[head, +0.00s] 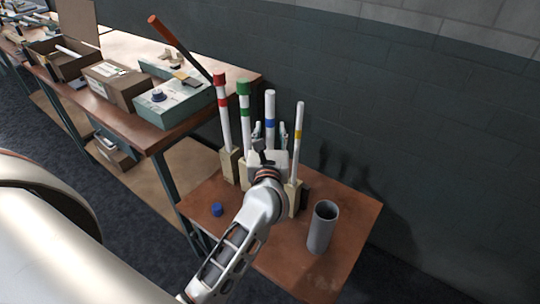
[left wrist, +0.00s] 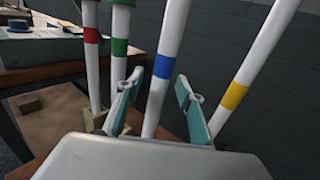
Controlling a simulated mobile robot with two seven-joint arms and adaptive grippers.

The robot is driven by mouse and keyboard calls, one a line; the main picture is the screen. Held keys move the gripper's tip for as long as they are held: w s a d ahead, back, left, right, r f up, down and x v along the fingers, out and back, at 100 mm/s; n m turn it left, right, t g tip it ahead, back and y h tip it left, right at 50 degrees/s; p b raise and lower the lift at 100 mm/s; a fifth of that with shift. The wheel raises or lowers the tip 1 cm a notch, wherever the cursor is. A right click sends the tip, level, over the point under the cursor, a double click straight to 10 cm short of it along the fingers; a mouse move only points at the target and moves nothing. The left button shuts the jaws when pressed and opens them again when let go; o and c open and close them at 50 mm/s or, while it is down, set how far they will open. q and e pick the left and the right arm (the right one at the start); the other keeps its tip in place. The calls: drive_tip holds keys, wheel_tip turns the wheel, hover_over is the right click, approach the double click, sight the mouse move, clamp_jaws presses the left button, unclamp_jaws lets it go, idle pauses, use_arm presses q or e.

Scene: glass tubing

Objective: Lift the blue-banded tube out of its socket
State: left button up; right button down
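The blue-banded tube (head: 270,108) is a white tube standing upright among other banded tubes on a small brown table. It also shows in the left wrist view (left wrist: 170,42), with its blue band just beyond the fingers. My left gripper (head: 271,139) is at the tube, and in the left wrist view its two teal fingers (left wrist: 158,97) stand apart with the tube between them. Gaps show on both sides of the tube. The tube's lower end and its socket are hidden behind my gripper and hand. My right gripper is in neither view.
Red-banded (head: 223,120), green-banded (head: 246,122) and yellow-banded (head: 298,145) tubes stand close on either side in pale blocks. A grey cylinder (head: 322,228) and a small blue cap (head: 217,210) are on the small table (head: 350,200). A wall rises behind. A cluttered workbench (head: 120,62) is at left.

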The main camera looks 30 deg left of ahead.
use_arm(q)
drive_tip(key=shift+w+a, duration=0.15)
drive_tip(key=shift+w, duration=0.15)
clamp_jaws()
drive_tip(key=shift+r, duration=0.1)
drive_tip(key=shift+r, duration=0.55)
wheel_tip(320, 180, up, 18)
drive_tip(key=p, duration=0.4)
drive_tip(key=shift+r, duration=0.25)
drive_tip(key=shift+r+p, duration=0.7)
drive_tip(key=shift+r, duration=0.05)
